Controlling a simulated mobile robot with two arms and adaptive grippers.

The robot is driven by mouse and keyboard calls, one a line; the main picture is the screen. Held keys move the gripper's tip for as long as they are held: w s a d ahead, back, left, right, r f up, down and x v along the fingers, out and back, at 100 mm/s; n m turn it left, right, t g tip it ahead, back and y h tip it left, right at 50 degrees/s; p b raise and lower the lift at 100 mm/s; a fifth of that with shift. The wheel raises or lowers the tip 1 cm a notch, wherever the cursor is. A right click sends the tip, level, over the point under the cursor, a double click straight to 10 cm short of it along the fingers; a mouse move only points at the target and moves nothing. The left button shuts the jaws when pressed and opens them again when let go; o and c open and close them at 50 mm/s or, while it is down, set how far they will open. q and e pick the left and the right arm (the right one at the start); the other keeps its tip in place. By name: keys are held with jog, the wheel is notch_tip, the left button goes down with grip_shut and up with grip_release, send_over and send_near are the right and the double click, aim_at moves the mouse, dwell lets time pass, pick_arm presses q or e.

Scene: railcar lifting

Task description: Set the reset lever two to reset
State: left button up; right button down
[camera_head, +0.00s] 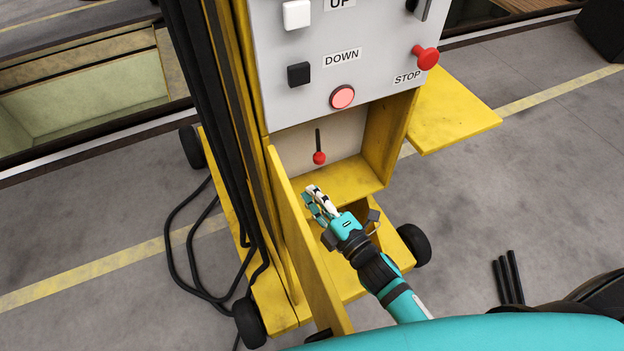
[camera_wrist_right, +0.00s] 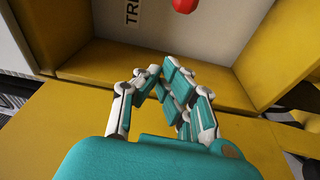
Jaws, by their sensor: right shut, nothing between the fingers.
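The reset lever (camera_head: 319,146) is a thin dark stem with a red ball knob at its lower end. It hangs down against the pale back wall of an open yellow compartment below the grey control panel. Its red knob (camera_wrist_right: 184,5) shows at the top edge of the right wrist view. My right gripper (camera_head: 312,192) is at the front of the compartment, below and apart from the lever, with its fingers pointing toward it. Its fingers (camera_wrist_right: 165,75) are shut and empty. My left gripper is in neither view.
The panel (camera_head: 290,65) carries a white UP button, a black DOWN button, a lit red lamp (camera_head: 342,97) and a red STOP knob (camera_head: 425,57). A yellow door (camera_head: 305,250) stands open left of my gripper; another yellow flap (camera_head: 450,110) opens to the right. Black cables lie on the floor.

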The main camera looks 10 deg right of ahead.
aim_at(318, 145)
jog(key=w+p, duration=0.2)
jog(key=w, duration=0.6)
jog(key=shift+w+d, duration=0.3)
jog(key=shift+d, duration=0.05)
jog(key=shift+f, duration=0.1)
jog(key=shift+d, duration=0.15)
jog(key=shift+s+d+n+g+y, duration=0.15)
jog(key=shift+d+n+g+y, duration=0.15)
jog(key=shift+n+g+y, duration=0.15)
